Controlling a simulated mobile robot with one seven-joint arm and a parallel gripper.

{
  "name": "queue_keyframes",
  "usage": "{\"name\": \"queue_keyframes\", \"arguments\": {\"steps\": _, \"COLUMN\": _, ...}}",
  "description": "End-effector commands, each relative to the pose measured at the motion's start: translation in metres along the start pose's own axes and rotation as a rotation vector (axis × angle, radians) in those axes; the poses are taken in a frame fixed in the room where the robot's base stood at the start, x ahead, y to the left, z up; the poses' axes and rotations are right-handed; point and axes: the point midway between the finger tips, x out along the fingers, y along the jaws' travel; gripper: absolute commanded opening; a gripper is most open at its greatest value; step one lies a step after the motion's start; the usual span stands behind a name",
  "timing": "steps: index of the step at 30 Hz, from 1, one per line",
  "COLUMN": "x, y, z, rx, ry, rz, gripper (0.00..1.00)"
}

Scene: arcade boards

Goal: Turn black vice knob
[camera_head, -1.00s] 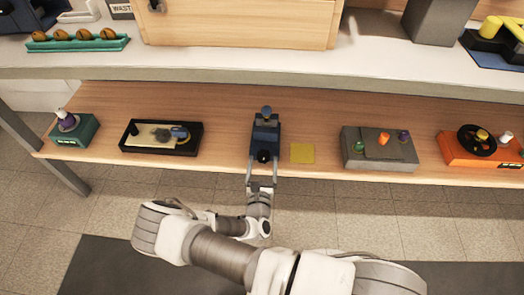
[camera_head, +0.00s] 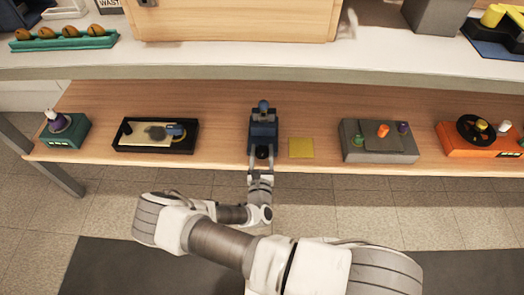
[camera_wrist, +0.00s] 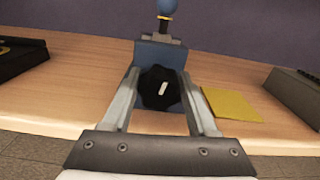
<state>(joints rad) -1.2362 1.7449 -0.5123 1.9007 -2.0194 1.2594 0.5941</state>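The blue vice (camera_head: 264,125) stands on the wooden lower shelf near the front edge, with a blue ball-topped part rising at its back. Its black knob (camera_wrist: 160,88) faces me in the wrist view, with a short pale mark across its face. The knob also shows small in the head view (camera_head: 262,153). My gripper (camera_wrist: 160,80) is open, one finger on each side of the knob. A small gap shows between the knob and each finger, at least at the front. The fingertips reach close to the vice body.
A yellow square (camera_head: 301,148) lies just right of the vice. A black tray (camera_head: 158,150) is to the left, a grey box with coloured knobs (camera_head: 379,155) to the right. An orange box (camera_head: 462,160) and green box (camera_head: 66,143) stand farther out. A white shelf (camera_head: 220,62) is above.

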Motion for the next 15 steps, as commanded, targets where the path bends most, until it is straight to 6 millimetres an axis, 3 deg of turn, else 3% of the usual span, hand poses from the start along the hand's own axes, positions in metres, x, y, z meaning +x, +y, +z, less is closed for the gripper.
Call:
{"name": "queue_keyframes", "arguments": {"steps": 1, "x": 0.0000, "y": 0.0001, "z": 0.0000, "rx": 0.000, "ry": 0.000, "rz": 0.000, "gripper": 0.48}}
{"name": "queue_keyframes", "arguments": {"steps": 9, "x": 0.0000, "y": 0.0001, "z": 0.0000, "rx": 0.000, "ry": 0.000, "rz": 0.000, "gripper": 0.02}}
{"name": "queue_keyframes", "arguments": {"steps": 15, "x": 0.0000, "y": 0.0003, "z": 0.0019, "rx": -0.056, "ry": 0.000, "rz": 0.001, "gripper": 0.02}}
